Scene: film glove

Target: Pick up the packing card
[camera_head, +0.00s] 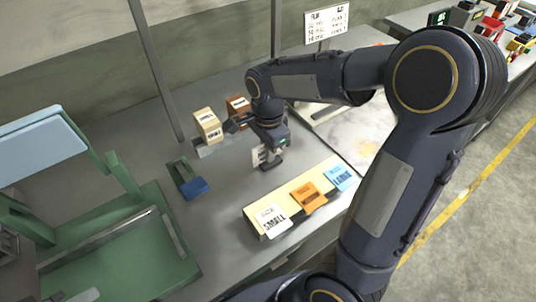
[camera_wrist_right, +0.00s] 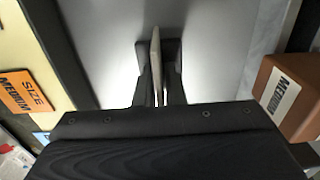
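A small pale card with dark print, which looks like the packing card (camera_head: 259,155), is at my right gripper (camera_head: 269,160) over the grey bench. In the right wrist view the card shows edge-on as a thin pale strip (camera_wrist_right: 155,52) between the two dark fingers (camera_wrist_right: 158,75). The fingers are close around it and appear shut on it. Whether the card's lower edge touches the bench cannot be told. My left gripper is not in view.
A cream box (camera_head: 207,124) and a brown box (camera_head: 237,105) stand behind the gripper. A cream strip in front carries white SMALL (camera_head: 272,219), orange MEDIUM (camera_head: 308,197) and blue LARGE (camera_head: 341,177) cards. A green-and-blue tool (camera_head: 187,180) and green machine (camera_head: 120,245) are left.

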